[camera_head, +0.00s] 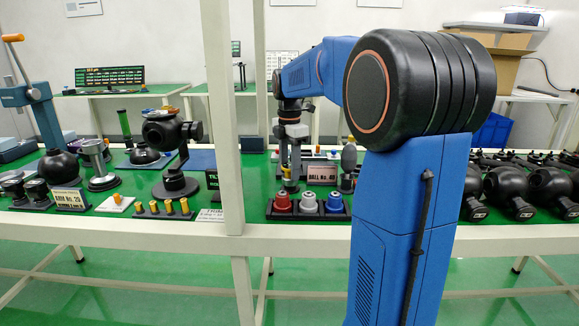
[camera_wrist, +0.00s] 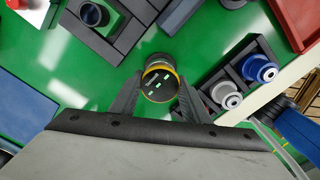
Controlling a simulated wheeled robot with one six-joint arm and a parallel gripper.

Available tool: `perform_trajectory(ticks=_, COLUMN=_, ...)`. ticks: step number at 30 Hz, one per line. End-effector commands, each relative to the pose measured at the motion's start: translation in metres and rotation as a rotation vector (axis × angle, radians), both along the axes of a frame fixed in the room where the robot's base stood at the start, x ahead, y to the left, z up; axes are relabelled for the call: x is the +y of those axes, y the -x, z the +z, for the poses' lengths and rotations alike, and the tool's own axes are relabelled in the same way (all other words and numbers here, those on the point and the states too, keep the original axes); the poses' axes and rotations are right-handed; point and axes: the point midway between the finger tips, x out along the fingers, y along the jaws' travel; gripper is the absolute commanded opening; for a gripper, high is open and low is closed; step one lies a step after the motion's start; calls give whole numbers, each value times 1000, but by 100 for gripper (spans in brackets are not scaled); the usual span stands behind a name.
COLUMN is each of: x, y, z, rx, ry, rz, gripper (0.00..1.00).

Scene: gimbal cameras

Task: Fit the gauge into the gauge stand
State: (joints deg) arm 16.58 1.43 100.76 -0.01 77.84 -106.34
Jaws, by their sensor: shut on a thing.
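The gauge (camera_wrist: 160,80) is a short round body with a dark face, pale green marks and a yellow ring. In the wrist view it sits between the two fingers of my gripper (camera_wrist: 160,88), which is shut on it. In the head view my gripper (camera_head: 289,178) points down over the green bench top, and a bit of the yellow-banded gauge (camera_head: 289,187) shows at its tips. A dark grey block with a round socket (camera_wrist: 94,14), possibly the gauge stand, lies up and left of the gauge, apart from it. I cannot pick out the stand in the head view.
A dark tray (camera_head: 310,216) with red, white and blue knobbed parts stands close in front of my gripper. A sign (camera_head: 322,174) stands just right of it. A white post (camera_head: 222,120) rises to the left. Black ball-shaped units (camera_head: 508,190) crowd the right; green bench shows between things.

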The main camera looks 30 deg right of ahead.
Motion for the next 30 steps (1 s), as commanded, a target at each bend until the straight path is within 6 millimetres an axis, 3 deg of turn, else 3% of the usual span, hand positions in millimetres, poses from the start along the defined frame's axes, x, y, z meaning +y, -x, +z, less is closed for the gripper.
perform_trajectory(ticks=13, x=0, y=0, z=-9, rx=0, ry=0, rz=0, gripper=18)
perform_trajectory(ticks=14, x=0, y=0, z=-9, rx=0, ry=0, rz=0, gripper=47)
perform_trajectory(ticks=16, x=0, y=0, z=-9, rx=0, ry=0, rz=0, gripper=64)
perform_trajectory(ticks=26, x=0, y=0, z=-8, rx=-1, ry=0, rz=0, gripper=64)
perform_trajectory(ticks=30, x=0, y=0, z=3, rx=-2, ry=0, rz=0, gripper=64)
